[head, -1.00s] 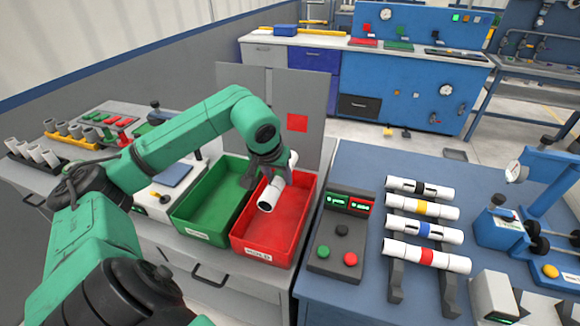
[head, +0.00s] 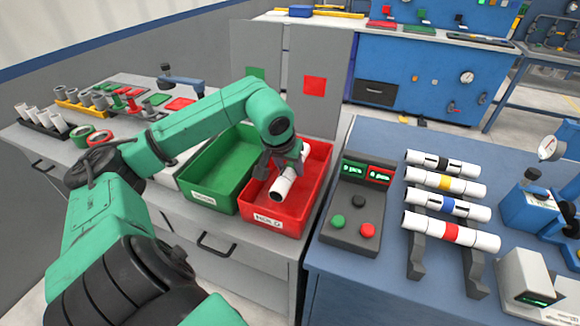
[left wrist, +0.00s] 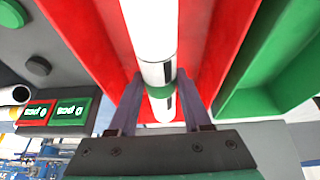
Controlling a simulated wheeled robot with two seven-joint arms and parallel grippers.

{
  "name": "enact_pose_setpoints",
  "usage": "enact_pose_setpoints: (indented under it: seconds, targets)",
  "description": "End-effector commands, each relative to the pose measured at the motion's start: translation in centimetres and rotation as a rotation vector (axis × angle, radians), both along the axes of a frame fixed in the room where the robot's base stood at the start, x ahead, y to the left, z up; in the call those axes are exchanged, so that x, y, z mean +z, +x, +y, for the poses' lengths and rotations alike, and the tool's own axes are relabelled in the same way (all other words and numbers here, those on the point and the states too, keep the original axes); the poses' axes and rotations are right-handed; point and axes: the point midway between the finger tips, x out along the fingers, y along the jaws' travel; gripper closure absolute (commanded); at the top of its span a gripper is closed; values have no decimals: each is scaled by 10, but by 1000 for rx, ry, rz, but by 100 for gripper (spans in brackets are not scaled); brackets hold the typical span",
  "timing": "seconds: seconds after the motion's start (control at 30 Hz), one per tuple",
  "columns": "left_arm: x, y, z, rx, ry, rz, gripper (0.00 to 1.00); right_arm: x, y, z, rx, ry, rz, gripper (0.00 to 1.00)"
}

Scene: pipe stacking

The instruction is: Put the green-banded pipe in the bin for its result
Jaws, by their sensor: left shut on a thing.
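The white pipe with a green band (left wrist: 160,91) is held in my left gripper (left wrist: 160,108), whose fingers stand on both sides of it around the band. In the head view my left gripper (head: 279,160) and the pipe (head: 285,184) are over the red bin (head: 318,190), inside its outline, with the pipe tilted. I cannot tell whether the pipe touches the bin floor. The red bin has a label reading HOLD. The green bin (head: 214,172) stands directly left of it and looks empty. My right gripper is not in view.
A control box (head: 358,205) with a lit display and several buttons stands right of the red bin. Several banded white pipes (head: 450,232) lie on a rack on the blue table. Grey panels (head: 305,75) with green and red squares stand behind the bins.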

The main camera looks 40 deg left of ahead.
Motion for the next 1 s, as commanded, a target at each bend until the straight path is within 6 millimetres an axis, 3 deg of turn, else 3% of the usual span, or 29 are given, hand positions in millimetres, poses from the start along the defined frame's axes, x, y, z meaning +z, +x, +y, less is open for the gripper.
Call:
enact_pose_setpoints:
  seconds: [0.7,0.73,0.8,0.83,1.0]
  targets:
    - [-1,0,0,1,-1,0,100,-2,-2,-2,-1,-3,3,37]
    - [-1,0,0,0,0,0,48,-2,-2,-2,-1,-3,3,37]
    - [-1,0,0,0,0,0,21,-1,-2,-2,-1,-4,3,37]
    - [-1,0,0,0,0,0,17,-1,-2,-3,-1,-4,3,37]
    - [-2,0,0,0,0,0,17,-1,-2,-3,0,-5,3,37]
